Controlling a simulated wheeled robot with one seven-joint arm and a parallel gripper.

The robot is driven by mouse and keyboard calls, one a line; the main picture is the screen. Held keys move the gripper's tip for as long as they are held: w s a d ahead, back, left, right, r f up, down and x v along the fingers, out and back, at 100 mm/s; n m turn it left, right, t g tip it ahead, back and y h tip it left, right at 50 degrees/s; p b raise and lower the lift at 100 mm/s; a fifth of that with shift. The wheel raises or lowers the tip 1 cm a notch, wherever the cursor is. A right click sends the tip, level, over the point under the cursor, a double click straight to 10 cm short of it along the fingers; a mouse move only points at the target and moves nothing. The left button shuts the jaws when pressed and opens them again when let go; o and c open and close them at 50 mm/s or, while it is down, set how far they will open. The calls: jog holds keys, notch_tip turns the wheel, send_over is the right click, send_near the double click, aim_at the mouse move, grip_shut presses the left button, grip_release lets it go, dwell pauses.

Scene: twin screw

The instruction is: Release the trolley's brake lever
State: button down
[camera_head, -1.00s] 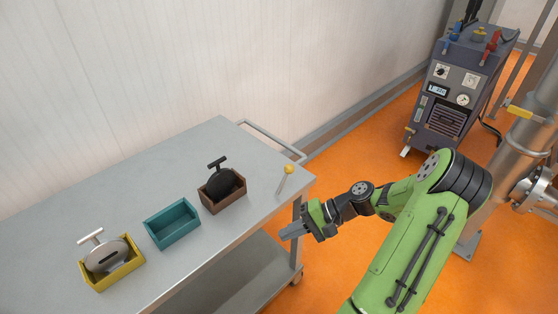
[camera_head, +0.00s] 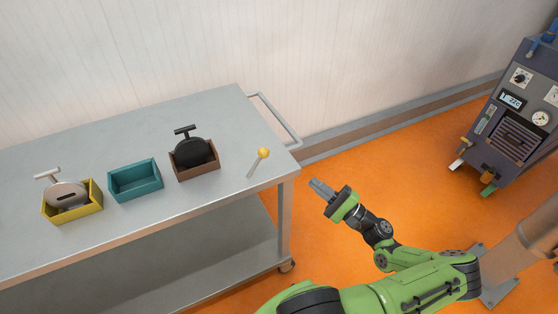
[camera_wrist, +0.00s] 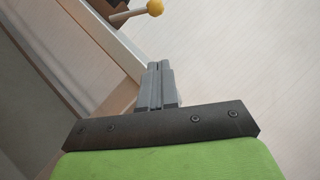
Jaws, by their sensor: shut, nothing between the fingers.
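The trolley (camera_head: 225,113) is a grey metal table with a lower shelf and a push handle at its right end. Its brake lever (camera_head: 256,165) is a thin grey rod with a yellow ball knob, standing tilted to the right near the trolley's right end. In the wrist view the lever (camera_wrist: 130,14) shows at the top, beyond the fingertips. My gripper (camera_head: 316,186) is right of the trolley, apart from the lever, over the orange floor. Its grey fingers (camera_wrist: 159,68) are shut together with nothing between them.
On the trolley stand a yellow box (camera_head: 75,215) with a grey handled disc, an empty teal box (camera_head: 136,183) and a brown box (camera_head: 196,172) with a black handled disc. A dark machine (camera_head: 515,125) stands at right. The floor between is clear.

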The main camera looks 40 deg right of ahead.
aim_at(256, 164)
jog(key=x, duration=0.9)
jog(key=shift+w+r, duration=0.1)
jog(key=shift+w, duration=0.25)
jog(key=shift+w+a+r, duration=0.45)
jog(key=shift+a+r, duration=0.15)
jog(key=shift+a, duration=0.15)
jog(key=shift+w+a+r, duration=0.4)
jog(key=shift+a+r, duration=0.2)
jog(key=shift+a, duration=0.15)
jog(key=shift+r, duration=0.15)
